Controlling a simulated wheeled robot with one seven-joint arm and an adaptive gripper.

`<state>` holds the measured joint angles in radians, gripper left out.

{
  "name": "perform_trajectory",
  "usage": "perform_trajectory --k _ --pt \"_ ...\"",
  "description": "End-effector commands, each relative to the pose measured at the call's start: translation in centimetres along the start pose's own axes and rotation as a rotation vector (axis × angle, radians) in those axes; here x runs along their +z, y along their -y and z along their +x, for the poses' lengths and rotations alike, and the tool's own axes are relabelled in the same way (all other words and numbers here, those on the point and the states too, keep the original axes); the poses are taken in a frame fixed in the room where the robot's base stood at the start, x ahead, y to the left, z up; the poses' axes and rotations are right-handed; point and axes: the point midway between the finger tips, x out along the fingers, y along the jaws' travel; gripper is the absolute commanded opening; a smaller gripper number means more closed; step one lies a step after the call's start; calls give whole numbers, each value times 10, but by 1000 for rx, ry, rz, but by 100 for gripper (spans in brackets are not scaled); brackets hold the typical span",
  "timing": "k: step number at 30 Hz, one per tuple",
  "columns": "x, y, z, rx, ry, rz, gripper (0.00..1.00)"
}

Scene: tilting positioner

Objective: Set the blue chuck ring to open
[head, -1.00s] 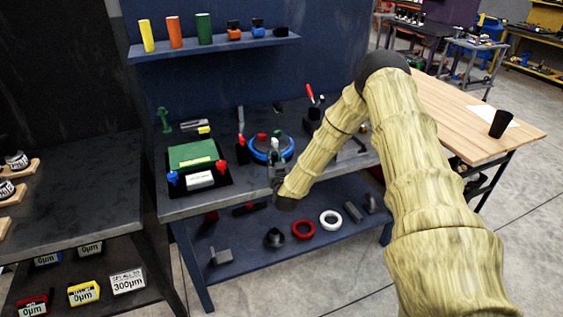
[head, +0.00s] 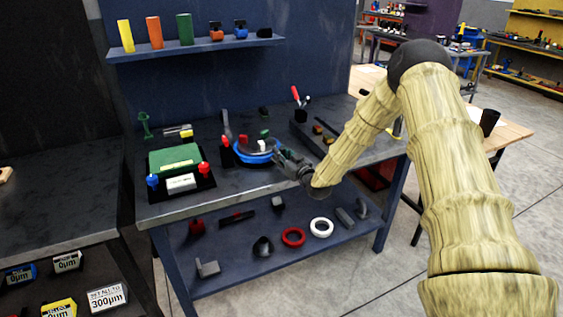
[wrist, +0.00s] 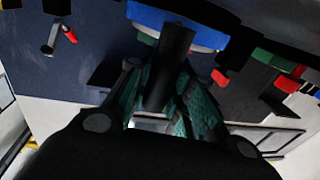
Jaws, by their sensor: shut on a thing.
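The blue chuck ring (head: 250,159) sits around the positioner on the dark workbench in the head view. Red, green and pale pieces show on top of it. My gripper (head: 281,157) is at the ring's right side. In the wrist view the blue ring (wrist: 182,27) is at the top, and a dark bar (wrist: 172,62) reaches from it down between my fingers. My gripper (wrist: 170,92) is shut on this bar, which looks like the ring's handle. The fingers partly hide the bar, and any open or closed mark on the ring cannot be read.
A green block (head: 174,160) on a black base with red and blue knobs stands left of the ring. A red-handled tool (head: 297,98) stands behind right. A shelf (head: 195,48) with coloured cylinders hangs above. The lower shelf (head: 215,250) holds red and white rings.

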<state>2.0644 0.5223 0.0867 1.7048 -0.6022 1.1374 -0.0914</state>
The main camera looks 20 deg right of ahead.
Motion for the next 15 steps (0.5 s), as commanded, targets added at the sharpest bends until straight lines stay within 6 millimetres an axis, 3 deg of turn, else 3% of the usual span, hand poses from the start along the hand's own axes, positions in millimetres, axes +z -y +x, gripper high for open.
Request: perform_trajectory --k 6,15 --pt "1 -22 4 4 -3 -1 0" --pt "0 -34 8 5 -2 0 0"
